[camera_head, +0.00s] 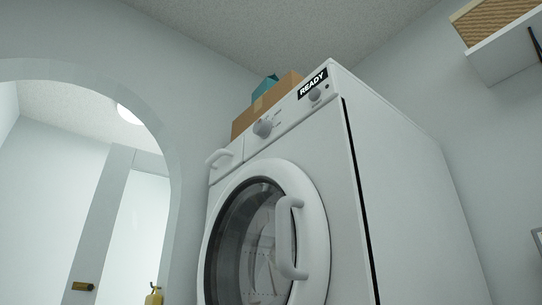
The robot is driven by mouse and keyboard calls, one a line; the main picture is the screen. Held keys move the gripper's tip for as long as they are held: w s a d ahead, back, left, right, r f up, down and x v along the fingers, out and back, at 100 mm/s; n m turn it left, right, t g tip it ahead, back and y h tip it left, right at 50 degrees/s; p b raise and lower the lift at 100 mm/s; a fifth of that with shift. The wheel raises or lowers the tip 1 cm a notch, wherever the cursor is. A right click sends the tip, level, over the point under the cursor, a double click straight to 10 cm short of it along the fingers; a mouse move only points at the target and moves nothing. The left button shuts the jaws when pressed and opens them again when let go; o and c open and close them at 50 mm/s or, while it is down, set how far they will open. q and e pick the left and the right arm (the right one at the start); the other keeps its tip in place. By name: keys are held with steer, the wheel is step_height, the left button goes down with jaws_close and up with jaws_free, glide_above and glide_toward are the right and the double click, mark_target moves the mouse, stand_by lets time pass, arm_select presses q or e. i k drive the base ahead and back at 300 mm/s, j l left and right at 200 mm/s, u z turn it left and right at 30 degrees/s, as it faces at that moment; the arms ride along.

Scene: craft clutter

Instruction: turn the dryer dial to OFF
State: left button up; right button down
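A white front-loading dryer (400,190) stands in the middle and right of the head view, seen from below. Its dial, a grey round knob (263,128), sits on the upper front panel, left of the middle. The marks around the dial are too small to read. A smaller grey knob (314,95) is at the panel's right, under a black display (312,83) reading "READY". The round door (314,215) with its white handle (291,238) looks shut. Neither of my grippers is in view.
A cardboard box (282,92) and a teal item (265,86) rest on the dryer's top. A wall shelf (507,45) holding a woven basket (490,20) is at upper right.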

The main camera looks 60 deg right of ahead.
mark_target(262, 128)
steer(key=k+l+z, duration=0.1)
steer(key=k+z, duration=0.4)
steer(key=k, duration=0.35)
steer(key=k+z, duration=0.3)
steer(key=k+l+z, duration=0.1)
steer(key=z, duration=0.25)
steer(key=i+j+z, duration=0.65)
steer(key=i+j, duration=0.25)
steer(key=j, duration=0.1)
